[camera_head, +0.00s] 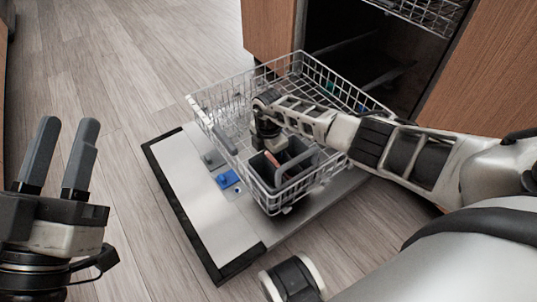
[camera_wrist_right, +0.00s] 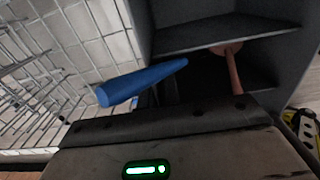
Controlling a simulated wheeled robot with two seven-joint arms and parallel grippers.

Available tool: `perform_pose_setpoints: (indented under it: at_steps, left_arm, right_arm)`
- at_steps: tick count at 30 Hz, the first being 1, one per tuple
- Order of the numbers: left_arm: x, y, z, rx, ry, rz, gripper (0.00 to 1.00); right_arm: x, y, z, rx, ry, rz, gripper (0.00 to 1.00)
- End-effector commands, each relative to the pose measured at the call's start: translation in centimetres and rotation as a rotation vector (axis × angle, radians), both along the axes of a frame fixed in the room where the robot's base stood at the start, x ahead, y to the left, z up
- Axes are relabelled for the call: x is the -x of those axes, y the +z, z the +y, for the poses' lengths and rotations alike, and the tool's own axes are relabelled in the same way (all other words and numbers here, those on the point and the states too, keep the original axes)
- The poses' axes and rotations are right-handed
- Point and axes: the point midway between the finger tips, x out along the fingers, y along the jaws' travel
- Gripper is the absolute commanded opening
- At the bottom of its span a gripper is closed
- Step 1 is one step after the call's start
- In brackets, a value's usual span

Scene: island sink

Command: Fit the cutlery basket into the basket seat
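The dark grey cutlery basket (camera_head: 300,152) is at the near corner of the wire dish rack, with dividers and a reddish utensil (camera_head: 275,160) in it. In the right wrist view, the basket's grey inner walls (camera_wrist_right: 215,30) show close up, with a blue handle (camera_wrist_right: 140,83) and the reddish utensil (camera_wrist_right: 233,70). My right gripper (camera_head: 268,146) points down at the basket's left side; its fingertips are hidden, so its grip cannot be told. The basket seat cannot be made out; I cannot tell whether the basket is seated. My left gripper (camera_head: 68,124) is open and empty, far left.
The wire rack (camera_head: 225,90) is pulled out over the open dishwasher door (camera_head: 190,185). A blue part (camera_head: 227,179) is on the door. My right arm crosses the rack from the right. Wood cabinets (camera_head: 268,30) flank the dark opening. The floor at left is clear.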

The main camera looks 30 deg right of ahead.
Motion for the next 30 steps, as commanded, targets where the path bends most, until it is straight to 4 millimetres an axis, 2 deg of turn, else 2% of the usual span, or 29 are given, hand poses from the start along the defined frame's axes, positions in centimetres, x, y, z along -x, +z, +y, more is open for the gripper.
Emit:
perform_pose_setpoints:
  at_steps: [1, 2, 10, 13, 18, 24, 30]
  left_arm:
    - [0.0, 0.0, 0.0, 0.000, -0.001, 0.000, 0.36]
    - [0.0, 0.0, 0.0, 0.000, -0.001, 0.000, 0.36]
    - [0.0, 0.0, 0.0, 0.000, -0.002, 0.002, 0.36]
    - [0.0, 0.2, -0.1, 0.005, -0.008, 0.024, 0.36]
    - [0.2, -2.8, -0.2, 0.070, -0.027, 0.293, 0.36]
    - [2.2, -6.5, -0.9, 0.147, -0.076, 0.624, 0.36]
    - [2.3, -7.4, -0.7, 0.070, -0.042, 0.661, 0.36]
  right_arm:
    - [0.0, 0.0, 0.0, 0.000, 0.000, 0.000, 0.19]
    - [0.0, 0.0, 0.0, 0.000, 0.000, 0.000, 0.24]
    - [0.0, 0.1, 0.0, 0.000, 0.001, 0.000, 0.24]
    - [0.0, 0.7, 0.0, 0.000, 0.001, -0.001, 0.24]
    - [0.0, 3.5, 0.0, 0.000, 0.002, -0.002, 0.24]
    - [0.0, 7.7, -0.1, 0.002, 0.002, -0.002, 0.24]
    - [0.0, 11.0, 0.0, 0.001, 0.001, -0.001, 0.24]
